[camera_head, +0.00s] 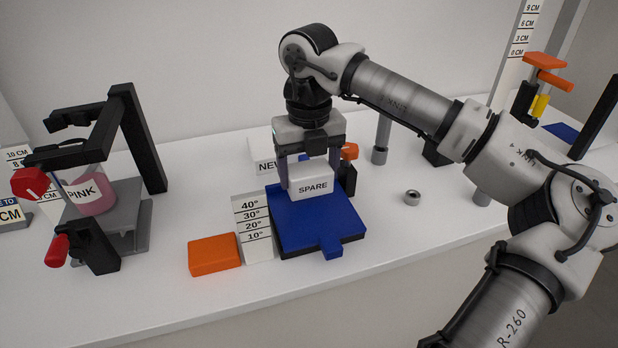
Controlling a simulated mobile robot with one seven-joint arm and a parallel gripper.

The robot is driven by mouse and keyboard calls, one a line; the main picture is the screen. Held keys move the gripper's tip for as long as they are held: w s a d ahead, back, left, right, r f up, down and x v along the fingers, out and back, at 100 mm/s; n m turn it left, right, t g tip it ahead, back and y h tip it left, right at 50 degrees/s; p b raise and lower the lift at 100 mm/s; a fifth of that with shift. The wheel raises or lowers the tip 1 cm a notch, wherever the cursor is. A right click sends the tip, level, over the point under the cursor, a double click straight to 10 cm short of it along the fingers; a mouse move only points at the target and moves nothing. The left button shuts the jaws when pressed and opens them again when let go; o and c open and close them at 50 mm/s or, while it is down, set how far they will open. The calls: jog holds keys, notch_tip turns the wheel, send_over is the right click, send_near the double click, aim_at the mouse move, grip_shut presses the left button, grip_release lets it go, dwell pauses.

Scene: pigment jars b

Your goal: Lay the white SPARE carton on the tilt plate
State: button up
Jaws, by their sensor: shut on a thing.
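The white SPARE carton (312,183) is between the fingers of my gripper (310,172), which points down and is shut on it. The carton is upright, with its SPARE label facing the camera. It is over the back part of the blue tilt plate (312,225). I cannot tell whether its underside touches the plate or hangs just above it. The plate looks close to level, with a blue tab at its front edge. A white angle scale (253,228) marked 10° to 40° stands at the plate's left side.
An orange block (214,254) lies left of the scale. A dark frame holds a PINK jar (92,195) at the left. A white box marked NEW (264,163) is behind the plate. A small grey ring (412,198) lies to the right, with clear white table around it.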

aim_at(308, 168)
jog(key=shift+f, duration=1.3)
jog(key=shift+f, duration=0.15)
jog(key=o, duration=1)
jog(key=shift+c, duration=0.2)
notch_tip(308, 168, up, 12)
jog(key=shift+r+b, duration=0.2)
jog(key=shift+b, duration=0.25)
